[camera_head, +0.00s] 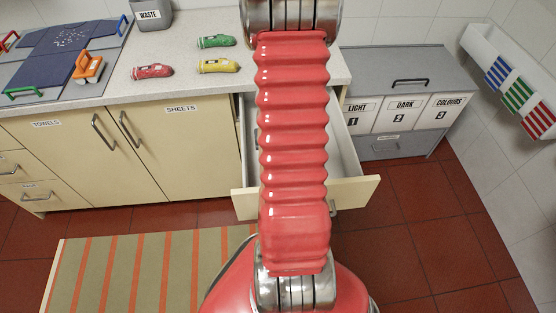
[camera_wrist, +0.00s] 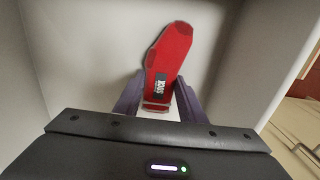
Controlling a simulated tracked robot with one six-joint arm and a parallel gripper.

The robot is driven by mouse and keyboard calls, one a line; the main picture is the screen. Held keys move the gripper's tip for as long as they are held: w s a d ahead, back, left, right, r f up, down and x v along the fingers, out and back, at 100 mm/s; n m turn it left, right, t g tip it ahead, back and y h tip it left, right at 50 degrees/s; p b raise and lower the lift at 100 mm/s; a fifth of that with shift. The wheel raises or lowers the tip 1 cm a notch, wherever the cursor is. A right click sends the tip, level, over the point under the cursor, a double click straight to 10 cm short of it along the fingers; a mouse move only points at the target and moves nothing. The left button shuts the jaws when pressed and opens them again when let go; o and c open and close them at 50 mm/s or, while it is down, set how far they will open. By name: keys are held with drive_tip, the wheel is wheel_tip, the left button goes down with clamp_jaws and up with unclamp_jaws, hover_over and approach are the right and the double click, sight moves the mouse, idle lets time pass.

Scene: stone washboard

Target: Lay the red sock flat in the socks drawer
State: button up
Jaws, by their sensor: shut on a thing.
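The red sock (camera_wrist: 172,50), with a black label near its lower end, is in my gripper (camera_wrist: 157,88) in the wrist view. The two dark fingers are shut on its near end, and the rest points away from me. Pale drawer walls surround it, and I cannot tell whether it touches the drawer floor. In the head view the open drawer (camera_head: 350,193) stands out under the counter, partly hidden behind my red arm. My gripper and the held sock are hidden there.
Red (camera_head: 151,71), green (camera_head: 216,41) and yellow (camera_head: 219,65) small items lie on the counter (camera_head: 195,90). A grey sorting unit (camera_head: 405,65) stands right of the drawer. A striped mat (camera_head: 140,270) lies on the floor. Red floor tiles at right are clear.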

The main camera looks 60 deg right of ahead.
drive_tip(key=shift+f, duration=0.25)
drive_tip(key=o, duration=1)
drive_tip(key=shift+r, duration=0.1)
drive_tip(key=shift+r, duration=6.05)
